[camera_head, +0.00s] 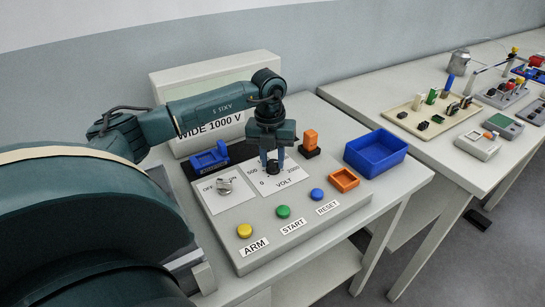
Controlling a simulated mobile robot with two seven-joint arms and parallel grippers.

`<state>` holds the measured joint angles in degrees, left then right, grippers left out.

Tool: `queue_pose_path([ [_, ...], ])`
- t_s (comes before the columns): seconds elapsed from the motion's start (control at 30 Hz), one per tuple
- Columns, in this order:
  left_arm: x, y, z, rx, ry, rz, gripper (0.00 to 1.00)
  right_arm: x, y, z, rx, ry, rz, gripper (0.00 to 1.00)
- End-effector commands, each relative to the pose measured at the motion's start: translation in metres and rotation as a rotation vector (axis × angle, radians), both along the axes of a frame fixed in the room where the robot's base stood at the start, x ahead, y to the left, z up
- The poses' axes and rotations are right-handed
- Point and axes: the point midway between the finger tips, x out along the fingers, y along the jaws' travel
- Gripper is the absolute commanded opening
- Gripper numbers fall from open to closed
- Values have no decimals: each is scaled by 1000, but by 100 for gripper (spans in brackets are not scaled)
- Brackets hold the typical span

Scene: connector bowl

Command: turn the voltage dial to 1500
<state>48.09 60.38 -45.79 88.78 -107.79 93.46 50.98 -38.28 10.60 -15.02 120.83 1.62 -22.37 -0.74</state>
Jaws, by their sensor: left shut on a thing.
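The voltage dial (272,168) is a dark knob on the white VOLT plate (291,179) of the grey panel; marks 0, 500 and 2000 can be read around it. My left gripper (273,164) points straight down over the dial, with its fingers on either side, shut on it. The fingers hide much of the dial, so I cannot tell where its pointer stands. A sign behind my left arm reads "WIDE 1000 V" (212,127). My right gripper is not in view.
The panel (325,222) carries an OFF/ON switch (224,185) and yellow (244,231), green (283,212) and blue (317,194) buttons. An orange tray (344,180), blue bin (347,152), orange block (311,138) and blue holder (208,158) are nearby. Another bench stands right.

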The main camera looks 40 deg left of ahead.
Motion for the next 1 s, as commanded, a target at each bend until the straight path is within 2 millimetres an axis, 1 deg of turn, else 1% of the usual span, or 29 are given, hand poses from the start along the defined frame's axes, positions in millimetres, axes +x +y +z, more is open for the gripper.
queue_pose_path([
  [0.27, 0, 0, 2, -1, -1, 169, 5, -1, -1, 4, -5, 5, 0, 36],
  [0.57, 0, 0, 3, 0, -3, 450, 5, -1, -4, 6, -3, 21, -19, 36],
  [0.7, 0, -1, 2, 0, -3, 581, 5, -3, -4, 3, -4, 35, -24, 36],
  [1.0, 0, -1, 2, 0, -2, 822, 5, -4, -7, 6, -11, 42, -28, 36],
])
